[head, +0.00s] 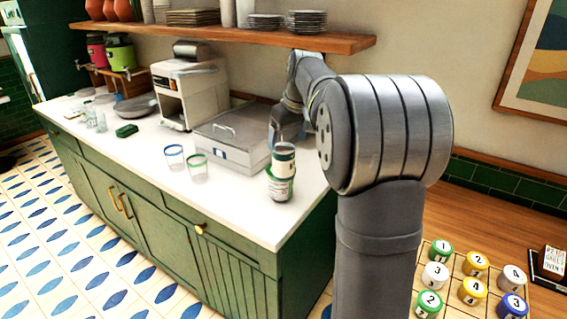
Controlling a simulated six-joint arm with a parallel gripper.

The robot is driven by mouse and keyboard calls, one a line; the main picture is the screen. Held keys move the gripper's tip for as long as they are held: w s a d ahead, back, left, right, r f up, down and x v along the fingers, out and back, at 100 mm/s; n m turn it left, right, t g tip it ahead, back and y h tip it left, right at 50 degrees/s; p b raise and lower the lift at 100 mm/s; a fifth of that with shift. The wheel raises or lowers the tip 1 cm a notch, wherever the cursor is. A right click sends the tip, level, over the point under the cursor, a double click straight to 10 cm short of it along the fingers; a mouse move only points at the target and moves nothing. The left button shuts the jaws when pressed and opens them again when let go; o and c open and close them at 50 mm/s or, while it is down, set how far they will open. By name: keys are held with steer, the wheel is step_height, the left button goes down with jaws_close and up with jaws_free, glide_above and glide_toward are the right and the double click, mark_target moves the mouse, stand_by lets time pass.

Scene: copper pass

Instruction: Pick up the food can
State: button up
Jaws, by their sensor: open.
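A white can with a dark green top (284,158) stands upright near the front right corner of the white counter. Below it in the picture is a white labelled can with a green band (279,188); the two overlap, and I cannot tell whether one stands on the other or behind it. Which of them is the food can is not clear. My gripper (284,134) is open, just above and behind the upper can. Its fingers are small and partly hidden, and I see nothing held in it.
A grey lidded box (230,138) stands close to the left of the cans. Two glasses, blue-rimmed (174,157) and green-rimmed (197,166), stand further left. A coffee machine (188,88) is behind. A wooden shelf (220,34) hangs above. Numbered jars (472,291) stand at lower right.

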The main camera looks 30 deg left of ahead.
mark_target(282, 146)
steer(key=x, duration=0.3)
steer(key=shift+s+x, duration=0.2)
steer(key=shift+x, duration=1.15)
steer(key=shift+s+x, duration=0.2)
steer(key=shift+x, duration=1.15)
steer(key=shift+d, duration=0.1)
steer(key=c, duration=1.5)
step_height(282, 146, up, 4)
steer(key=shift+r, duration=0.1)
steer(key=w+d+r, duration=0.2)
steer(key=d+r, duration=0.5)
steer(key=d, duration=0.4)
steer(key=a+f, duration=0.2)
steer(key=a, duration=0.1)
steer(key=s+a+f, duration=0.1)
steer(key=a+f, duration=0.1)
steer(key=a, duration=0.2)
steer(key=s+a+f, duration=0.1)
steer(key=a+f, duration=0.2)
steer(key=a, duration=0.1)
steer(key=shift+f, duration=2)
